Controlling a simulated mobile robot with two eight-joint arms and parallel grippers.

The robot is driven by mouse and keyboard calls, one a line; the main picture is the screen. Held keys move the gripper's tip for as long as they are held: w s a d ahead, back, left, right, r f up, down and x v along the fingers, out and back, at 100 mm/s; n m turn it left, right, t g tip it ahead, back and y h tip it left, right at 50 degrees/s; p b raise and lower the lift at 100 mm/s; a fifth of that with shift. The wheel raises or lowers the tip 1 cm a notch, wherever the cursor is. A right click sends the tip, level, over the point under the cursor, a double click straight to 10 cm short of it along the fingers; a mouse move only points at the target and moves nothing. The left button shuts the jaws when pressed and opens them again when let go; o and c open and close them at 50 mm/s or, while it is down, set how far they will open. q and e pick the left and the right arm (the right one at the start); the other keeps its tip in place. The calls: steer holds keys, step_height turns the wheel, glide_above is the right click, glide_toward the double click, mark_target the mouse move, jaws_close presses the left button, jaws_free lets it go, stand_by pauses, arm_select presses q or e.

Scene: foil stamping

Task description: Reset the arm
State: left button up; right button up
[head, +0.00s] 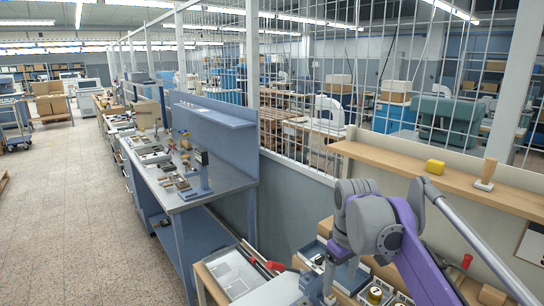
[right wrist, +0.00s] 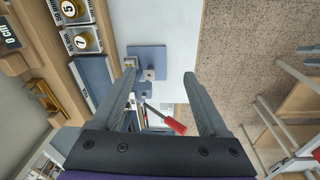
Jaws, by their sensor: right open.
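My right gripper (right wrist: 160,75) is open in the right wrist view, with its two grey fingers apart and nothing held between them. Beyond and between the fingers is a blue-grey hand press (right wrist: 148,62) with a red-handled lever (right wrist: 174,126). The gripper appears apart from the press. In the head view my right arm (head: 385,225), grey and purple, reaches over the bench at the lower right. My left gripper is in neither view.
A blue workbench (head: 222,180) stands left; the floor (head: 60,220) beyond is open.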

steer(key=s+d+f+m+t, duration=0.2)
steer(key=s+f+m+t, duration=0.2)
steer(key=s+f, duration=1.5)
steer(key=shift+s+d+m+t, duration=0.2)
steer(key=shift+s+m+t, duration=0.2)
steer(key=shift+s+m, duration=0.55)
steer(key=shift+w, duration=0.2)
